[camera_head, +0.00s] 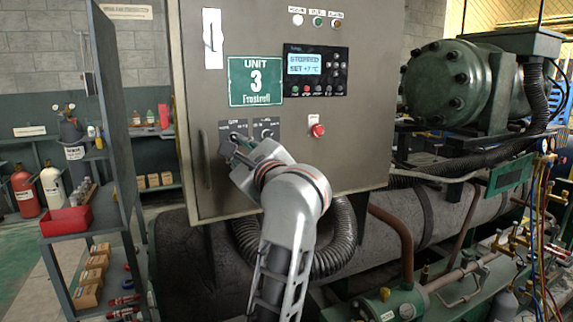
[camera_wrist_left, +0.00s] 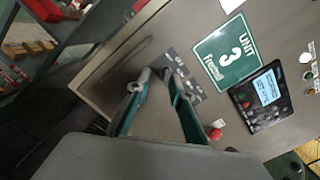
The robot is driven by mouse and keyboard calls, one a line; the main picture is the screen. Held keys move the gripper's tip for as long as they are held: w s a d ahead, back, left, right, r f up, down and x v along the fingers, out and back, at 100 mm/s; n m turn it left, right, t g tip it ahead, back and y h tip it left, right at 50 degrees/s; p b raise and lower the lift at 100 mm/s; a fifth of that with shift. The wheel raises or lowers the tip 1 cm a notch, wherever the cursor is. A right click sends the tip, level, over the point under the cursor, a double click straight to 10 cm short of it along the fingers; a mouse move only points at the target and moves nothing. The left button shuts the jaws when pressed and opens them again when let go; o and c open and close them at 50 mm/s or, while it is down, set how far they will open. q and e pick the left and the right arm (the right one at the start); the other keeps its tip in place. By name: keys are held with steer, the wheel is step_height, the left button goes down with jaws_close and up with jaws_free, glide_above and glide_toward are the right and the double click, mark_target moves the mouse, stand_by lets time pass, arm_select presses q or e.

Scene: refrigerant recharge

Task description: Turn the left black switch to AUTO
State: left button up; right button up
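The left black switch (camera_head: 235,138) is on a dark label plate low on the grey cabinet door, below the green UNIT 3 sign. My left gripper (camera_head: 238,148) is at this switch and covers part of it. In the left wrist view its two fingers (camera_wrist_left: 156,78) lean together, with a gap between the tips at the edge of the label plate (camera_wrist_left: 188,85). The knob is not clearly seen there, so I cannot tell its setting or whether the fingers touch it. A second black switch (camera_head: 267,134) sits to the right. My right gripper is not in view.
A red button (camera_head: 318,130) is right of the switches. The display panel (camera_head: 316,70) reads STOPPED, SET +7 °C. A door handle (camera_head: 205,160) is left of the switches. A ribbed hose (camera_head: 335,240) hangs below the cabinet, and a shelf with a red bin (camera_head: 66,220) stands at left.

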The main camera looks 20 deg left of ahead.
arm_select(q)
steer(key=shift+w+d+t+h, duration=0.3)
steer(key=shift+w+d+h, duration=0.35)
steer(key=shift+w, duration=0.2)
steer(key=b+x, duration=0.1)
steer(key=x, duration=0.7)
steer(key=shift+c, duration=0.5)
steer(key=shift+s+d, duration=0.1)
jaws_close()
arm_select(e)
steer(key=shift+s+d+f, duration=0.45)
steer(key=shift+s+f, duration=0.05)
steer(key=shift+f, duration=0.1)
